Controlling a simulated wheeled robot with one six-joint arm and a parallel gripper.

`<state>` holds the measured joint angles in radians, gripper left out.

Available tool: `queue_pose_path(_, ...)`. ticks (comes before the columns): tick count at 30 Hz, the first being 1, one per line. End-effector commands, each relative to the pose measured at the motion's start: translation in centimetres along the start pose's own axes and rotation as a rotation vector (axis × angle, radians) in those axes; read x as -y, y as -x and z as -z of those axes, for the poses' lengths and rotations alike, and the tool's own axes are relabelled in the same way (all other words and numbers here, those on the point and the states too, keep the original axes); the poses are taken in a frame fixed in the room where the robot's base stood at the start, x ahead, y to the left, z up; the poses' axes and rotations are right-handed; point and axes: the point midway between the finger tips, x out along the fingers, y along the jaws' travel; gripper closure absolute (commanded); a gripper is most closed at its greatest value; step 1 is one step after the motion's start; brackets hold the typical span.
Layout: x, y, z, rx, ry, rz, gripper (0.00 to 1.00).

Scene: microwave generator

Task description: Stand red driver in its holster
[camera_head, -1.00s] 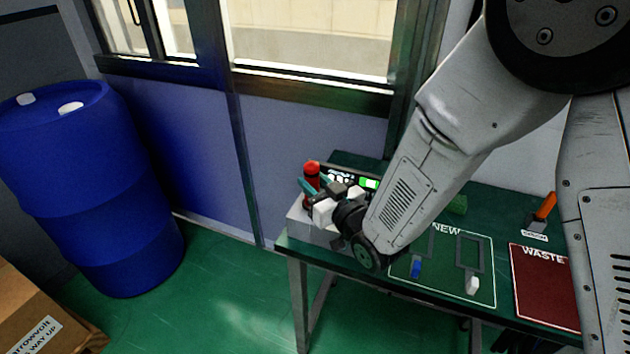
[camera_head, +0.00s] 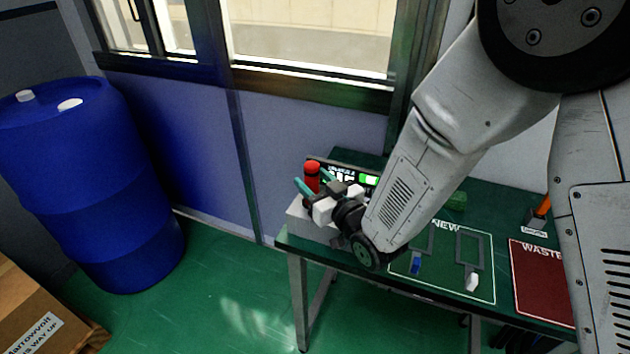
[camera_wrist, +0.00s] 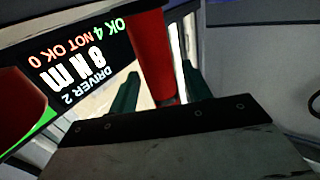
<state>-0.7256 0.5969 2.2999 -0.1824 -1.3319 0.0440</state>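The red driver (camera_head: 312,172) stands roughly upright at the left end of the green bench, beside a small display. In the wrist view the red driver (camera_wrist: 152,60) rises between the two teal fingers. My gripper (camera_head: 316,183) is open around it, with a finger on either side. The wrist view also shows my gripper (camera_wrist: 160,88) with a light gap beside the driver. The driver's lower end is hidden by my gripper, so I cannot tell how it is seated in a holster. A white block (camera_head: 300,213) shows below my gripper.
The display (camera_wrist: 80,65) reads DRIVER 2, 8 N m, OK 4, NOT OK 0. An orange-handled tool (camera_head: 544,206) stands in a labelled holder at right. A NEW area (camera_head: 480,292) and a red WASTE area (camera_head: 540,285) lie on the bench. A blue drum (camera_head: 90,190) stands left.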

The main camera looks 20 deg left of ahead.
Motion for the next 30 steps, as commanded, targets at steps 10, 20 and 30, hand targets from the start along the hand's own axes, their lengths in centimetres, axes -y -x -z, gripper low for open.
queue_pose_path(10,0.0,0.3,-0.1,0.004,0.0,0.0,0.44)
queue_pose_path(20,-0.1,5.4,0.0,0.002,-0.001,-0.001,0.44)
queue_pose_path(30,-0.1,7.9,0.0,0.003,0.001,-0.001,0.44)
